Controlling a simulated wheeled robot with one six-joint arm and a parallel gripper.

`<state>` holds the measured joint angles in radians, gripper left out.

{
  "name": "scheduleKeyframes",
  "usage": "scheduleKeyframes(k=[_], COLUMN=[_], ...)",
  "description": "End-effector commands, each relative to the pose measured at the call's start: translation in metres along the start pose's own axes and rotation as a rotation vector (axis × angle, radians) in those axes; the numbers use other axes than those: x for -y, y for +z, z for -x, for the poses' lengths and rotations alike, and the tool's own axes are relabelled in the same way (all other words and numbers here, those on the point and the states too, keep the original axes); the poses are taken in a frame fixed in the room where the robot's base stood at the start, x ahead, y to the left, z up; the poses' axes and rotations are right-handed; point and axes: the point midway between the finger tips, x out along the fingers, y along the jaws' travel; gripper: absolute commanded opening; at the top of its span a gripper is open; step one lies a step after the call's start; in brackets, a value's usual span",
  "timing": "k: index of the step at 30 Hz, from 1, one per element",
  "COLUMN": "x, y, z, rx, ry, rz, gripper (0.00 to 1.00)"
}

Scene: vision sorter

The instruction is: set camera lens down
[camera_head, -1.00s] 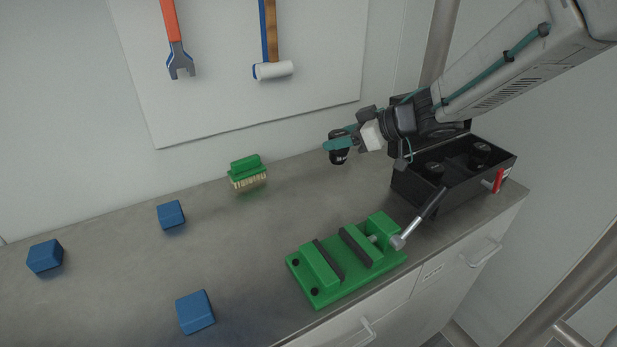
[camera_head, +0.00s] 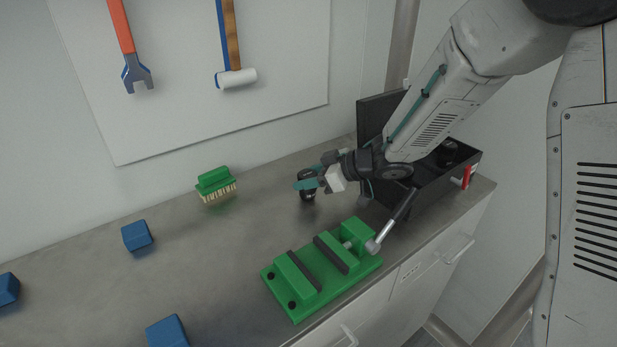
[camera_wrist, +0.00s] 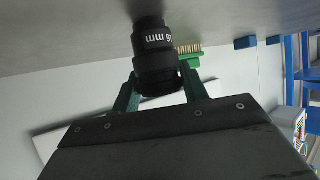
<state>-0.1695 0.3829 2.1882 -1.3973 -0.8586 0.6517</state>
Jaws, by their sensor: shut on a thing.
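The camera lens (camera_wrist: 155,58) is a black cylinder with white "mm" lettering, seen large in the wrist view. My gripper (camera_head: 306,180) has teal fingers, which are shut on the lens from both sides. In the head view the lens (camera_head: 307,190) hangs below the fingers, close to the grey worktop (camera_head: 225,255), behind the green vise. In the wrist view its far end is near or against the worktop. I cannot tell whether it touches.
A green vise (camera_head: 320,265) with a metal handle stands in front of my gripper. A black toolbox (camera_head: 440,190) with an open lid is at the right. A green brush (camera_head: 215,184) and blue blocks (camera_head: 137,235) lie to the left. Worktop between brush and vise is clear.

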Motion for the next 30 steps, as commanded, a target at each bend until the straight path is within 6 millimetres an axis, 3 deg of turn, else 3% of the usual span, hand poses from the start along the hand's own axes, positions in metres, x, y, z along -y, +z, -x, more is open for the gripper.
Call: scheduleKeyframes(k=[7,8,9,10,20,23,30], x=[0.000,0.000,0.000,0.000,0.000,-0.001,-0.001], y=[0.003,0.003,0.003,0.003,-0.001,-0.001,-0.001], z=[-0.002,-0.002,-0.002,-0.002,0.000,0.012,0.063], rx=[0.000,0.000,0.000,0.000,-0.001,0.000,-0.001], ry=[0.000,0.000,0.000,0.000,0.000,0.003,0.005], rz=[0.000,0.000,0.000,0.000,0.001,0.000,0.001], gripper=[0.15,0.52,0.63,0.65,0.65,0.65,0.65])
